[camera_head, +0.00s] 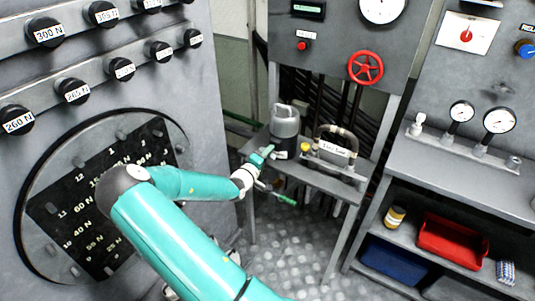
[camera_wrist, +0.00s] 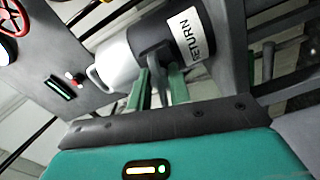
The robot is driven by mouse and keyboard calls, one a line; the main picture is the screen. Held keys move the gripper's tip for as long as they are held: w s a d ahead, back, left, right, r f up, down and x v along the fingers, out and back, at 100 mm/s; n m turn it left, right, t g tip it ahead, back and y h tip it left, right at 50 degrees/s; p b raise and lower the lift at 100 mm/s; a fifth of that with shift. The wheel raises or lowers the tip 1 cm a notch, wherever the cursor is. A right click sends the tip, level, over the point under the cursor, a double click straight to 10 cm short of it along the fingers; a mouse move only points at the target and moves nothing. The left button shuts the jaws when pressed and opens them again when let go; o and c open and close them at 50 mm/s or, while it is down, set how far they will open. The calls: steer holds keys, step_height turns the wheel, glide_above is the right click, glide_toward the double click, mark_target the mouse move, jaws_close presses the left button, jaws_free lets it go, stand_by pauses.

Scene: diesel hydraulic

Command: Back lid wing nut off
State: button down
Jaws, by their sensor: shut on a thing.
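A canister (camera_head: 285,122) with a pale grey upper part and a dark lower part stands at the back left of the small metal bench. In the wrist view the canister (camera_wrist: 118,52) appears tilted, with a white RETURN label (camera_wrist: 194,36) on its dark part. My gripper (camera_head: 266,153) is beside the canister's lower front. In the wrist view its two green fingers (camera_wrist: 160,84) are close together at the canister's side, with a narrow gap between them.
A green-handled lever (camera_head: 286,200) hangs below the bench's front edge. A labelled box with a hose (camera_head: 333,153) and a yellow cap (camera_head: 305,147) stand to the right. A red handwheel (camera_head: 365,67) is above. A red bin (camera_head: 452,240) sits on the right shelf.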

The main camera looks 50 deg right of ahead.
steer(key=shift+n, duration=0.4)
steer(key=c, duration=1.3)
jaws_free()
steer(key=s+a, duration=0.1)
steer(key=a, duration=1.2)
steer(key=shift+s+a, duration=0.15)
steer(key=shift+a, duration=0.25)
